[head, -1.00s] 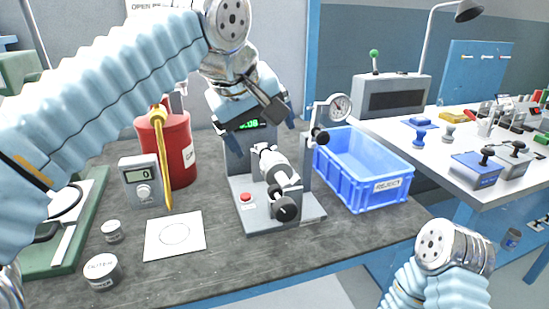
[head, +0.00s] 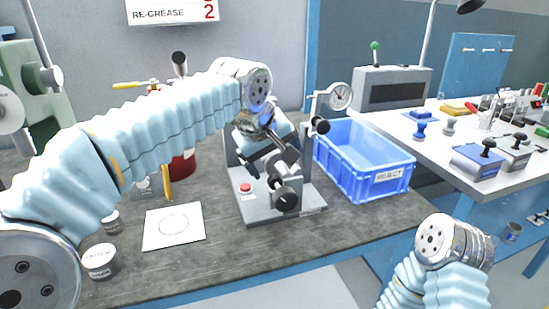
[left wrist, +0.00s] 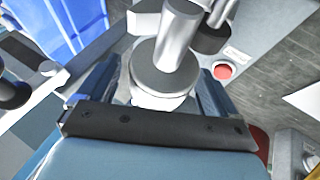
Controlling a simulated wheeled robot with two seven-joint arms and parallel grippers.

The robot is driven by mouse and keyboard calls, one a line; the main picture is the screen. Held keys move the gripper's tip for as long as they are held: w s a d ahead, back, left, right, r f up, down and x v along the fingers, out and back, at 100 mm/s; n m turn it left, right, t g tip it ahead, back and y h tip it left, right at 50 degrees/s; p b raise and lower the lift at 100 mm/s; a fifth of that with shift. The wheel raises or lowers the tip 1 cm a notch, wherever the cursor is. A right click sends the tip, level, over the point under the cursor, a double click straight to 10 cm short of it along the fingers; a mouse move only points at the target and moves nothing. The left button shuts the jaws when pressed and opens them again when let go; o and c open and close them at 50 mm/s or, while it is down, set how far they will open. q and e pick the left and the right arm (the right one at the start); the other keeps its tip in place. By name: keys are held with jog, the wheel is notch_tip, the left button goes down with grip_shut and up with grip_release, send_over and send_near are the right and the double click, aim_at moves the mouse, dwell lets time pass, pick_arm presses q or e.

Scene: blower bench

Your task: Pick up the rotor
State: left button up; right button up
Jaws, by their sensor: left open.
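The rotor, a silver-grey shaft with a wide round flange (left wrist: 160,82), shows in the left wrist view between the two blue fingers of my left gripper (left wrist: 163,92). In the head view my left gripper (head: 270,158) is over the grey test stand (head: 255,208) and hides most of the rotor. My left gripper is open, with its fingers on either side of the rotor. I cannot tell whether either finger touches it. My right arm shows at the lower right, but its gripper is out of view.
A dial gauge (head: 340,96) on a post and a blue reject bin (head: 365,170) stand right of the stand. A red button (head: 245,187) is on its base. A white card (head: 174,226) and a labelled round can (head: 100,261) lie left. The front bench is clear.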

pick_arm(q)
grip_shut()
jog(key=shift+r, duration=0.15)
dwell(0.4)
notch_tip(320, 180, up, 8)
jog(key=shift+f+p, duration=0.15)
jog(key=shift+p, duration=1)
jog(key=shift+r, duration=1.1)
